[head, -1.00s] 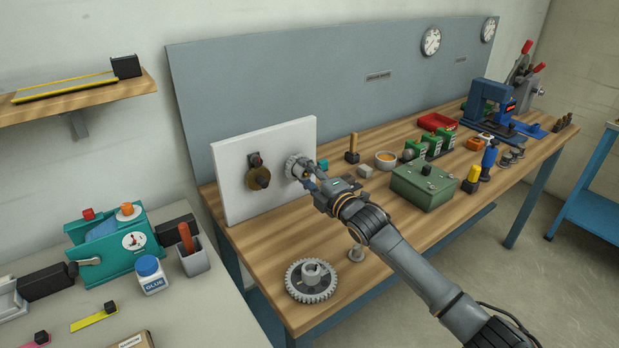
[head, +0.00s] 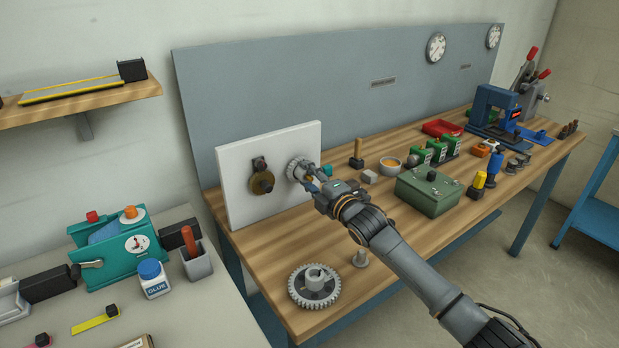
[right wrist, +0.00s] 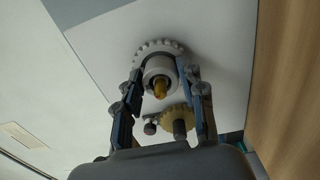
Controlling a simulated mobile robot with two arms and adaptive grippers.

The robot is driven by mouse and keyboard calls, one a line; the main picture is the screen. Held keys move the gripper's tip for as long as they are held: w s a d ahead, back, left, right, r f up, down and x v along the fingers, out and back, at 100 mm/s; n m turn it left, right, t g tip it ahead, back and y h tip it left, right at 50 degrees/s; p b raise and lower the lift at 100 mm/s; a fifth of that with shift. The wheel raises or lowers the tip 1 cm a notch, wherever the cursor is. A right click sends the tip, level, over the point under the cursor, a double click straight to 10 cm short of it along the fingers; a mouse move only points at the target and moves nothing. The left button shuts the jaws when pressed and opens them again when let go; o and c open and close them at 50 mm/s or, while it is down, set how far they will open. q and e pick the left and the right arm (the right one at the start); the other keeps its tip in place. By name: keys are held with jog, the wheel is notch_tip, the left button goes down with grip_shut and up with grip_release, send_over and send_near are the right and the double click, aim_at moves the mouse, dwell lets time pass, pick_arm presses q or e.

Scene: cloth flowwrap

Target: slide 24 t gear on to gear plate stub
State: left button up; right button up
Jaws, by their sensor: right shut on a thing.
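The white gear plate (head: 240,205) stands upright at the left end of the wooden bench. A small light-grey toothed gear (head: 297,168) is at its right half; it also shows in the right wrist view (right wrist: 160,46) with a pale hub. A brass stub end (right wrist: 159,87) shows in the hub's bore. My right gripper (head: 311,178) is shut on this gear, with its fingers on either side of the hub (right wrist: 160,95). Whether the gear touches the plate face is unclear. A brass gear (head: 262,183) sits on the plate to the left. My left gripper is not in view.
A green box (head: 430,190), an orange-filled bowl (head: 390,164) and a wooden-handled tool (head: 356,150) stand right of the plate.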

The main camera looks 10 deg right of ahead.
jog(key=shift+r, duration=0.1)
jog(key=o, duration=1.2)
jog(key=shift+w, duration=0.1)
